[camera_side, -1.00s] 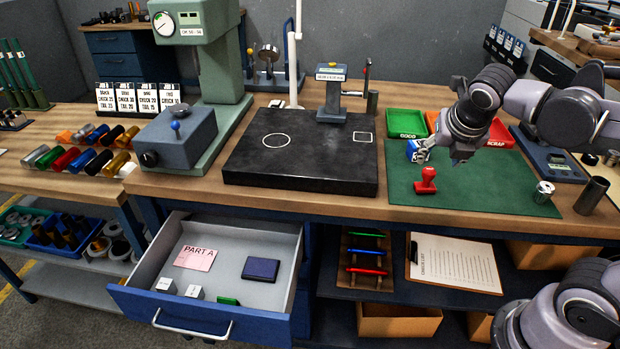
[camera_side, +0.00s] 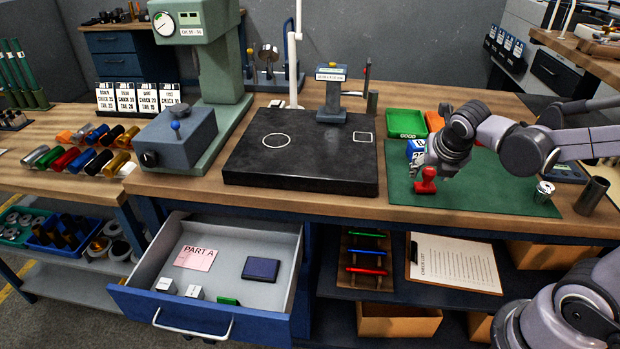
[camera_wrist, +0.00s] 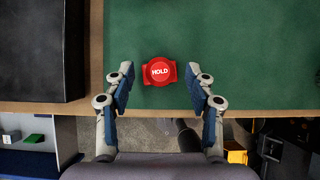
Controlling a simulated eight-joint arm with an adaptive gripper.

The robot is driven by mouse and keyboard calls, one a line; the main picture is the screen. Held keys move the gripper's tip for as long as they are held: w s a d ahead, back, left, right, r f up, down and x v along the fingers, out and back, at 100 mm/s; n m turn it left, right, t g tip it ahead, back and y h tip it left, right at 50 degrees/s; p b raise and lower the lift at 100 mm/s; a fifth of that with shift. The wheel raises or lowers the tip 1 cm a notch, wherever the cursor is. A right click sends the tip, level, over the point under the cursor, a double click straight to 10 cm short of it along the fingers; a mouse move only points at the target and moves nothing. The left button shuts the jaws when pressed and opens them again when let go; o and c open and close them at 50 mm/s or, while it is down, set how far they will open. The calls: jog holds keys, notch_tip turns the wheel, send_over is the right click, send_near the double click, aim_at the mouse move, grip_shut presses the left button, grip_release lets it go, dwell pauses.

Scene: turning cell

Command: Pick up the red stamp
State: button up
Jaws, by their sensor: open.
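The red stamp (camera_side: 426,181) stands upright on the green mat (camera_side: 480,190), near the mat's front left part. In the wrist view the red stamp (camera_wrist: 159,71) shows from above, with "HOLD" on its round top. My gripper (camera_side: 424,166) is just above and behind the stamp in the side view. In the wrist view my gripper (camera_wrist: 160,85) is open, its two fingers spread to either side below the stamp, with nothing between the pads. The gripper fingers are small and partly unclear in the side view.
A metal cylinder (camera_side: 543,192) and a dark tube (camera_side: 592,195) stand at the right. A black plate (camera_side: 300,165) lies left of the mat.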

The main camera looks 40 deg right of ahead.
jog(key=shift+x, duration=1.1)
grip_shut()
